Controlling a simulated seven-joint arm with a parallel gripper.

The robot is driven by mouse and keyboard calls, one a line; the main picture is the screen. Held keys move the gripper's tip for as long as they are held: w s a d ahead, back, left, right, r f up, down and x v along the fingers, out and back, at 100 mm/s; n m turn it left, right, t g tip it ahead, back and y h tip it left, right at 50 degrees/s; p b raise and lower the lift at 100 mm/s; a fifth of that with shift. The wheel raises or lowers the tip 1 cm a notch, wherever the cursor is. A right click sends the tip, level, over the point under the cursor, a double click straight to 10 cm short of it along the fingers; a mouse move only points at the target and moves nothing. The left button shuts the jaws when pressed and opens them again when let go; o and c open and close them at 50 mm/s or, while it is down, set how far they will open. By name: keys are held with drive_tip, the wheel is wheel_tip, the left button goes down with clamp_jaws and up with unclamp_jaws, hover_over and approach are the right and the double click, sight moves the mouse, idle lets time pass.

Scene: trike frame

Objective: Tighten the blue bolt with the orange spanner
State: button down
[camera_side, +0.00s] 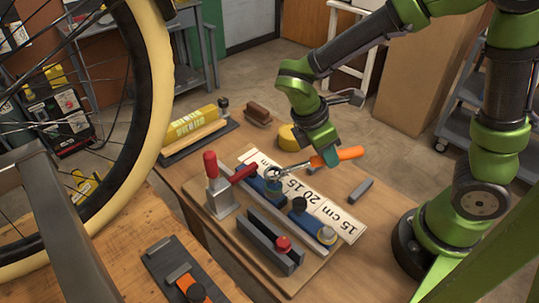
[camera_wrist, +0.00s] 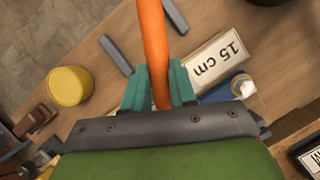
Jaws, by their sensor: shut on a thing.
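The orange spanner (camera_side: 342,156) is held by its orange handle in my gripper (camera_side: 322,154), which is shut on it. In the wrist view the orange handle (camera_wrist: 155,45) runs between the two teal fingers of my gripper (camera_wrist: 159,82). In the side view the spanner's metal shank slants down and left to a ring head at the blue bolt (camera_side: 272,185) on the blue bar. The head looks to be at or just over the bolt; I cannot tell whether it is seated around it. The wrist view does not show the spanner's head.
A red-handled clamp (camera_side: 220,190) stands left of the bolt. A black-topped bolt (camera_side: 299,206) and a pale one (camera_side: 326,236) share the bar. A grey channel with a red knob (camera_side: 283,243) lies in front. A yellow cylinder (camera_wrist: 70,85) and the "15 cm" card (camera_wrist: 218,62) are nearby.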

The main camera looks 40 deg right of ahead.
drive_tip(key=shift+r, duration=2.3)
drive_tip(key=shift+d, duration=0.1)
drive_tip(key=shift+s+d+r, duration=0.4)
drive_tip(key=shift+d+r, duration=0.1)
drive_tip(key=shift+d, duration=0.2)
drive_tip(key=shift+s+d+r, duration=0.35)
drive_tip(key=shift+d+r, duration=0.15)
drive_tip(key=shift+d, duration=0.25)
drive_tip(key=shift+s+d+r, duration=0.4)
drive_tip(key=shift+d+r, duration=0.1)
drive_tip(key=shift+d, duration=0.2)
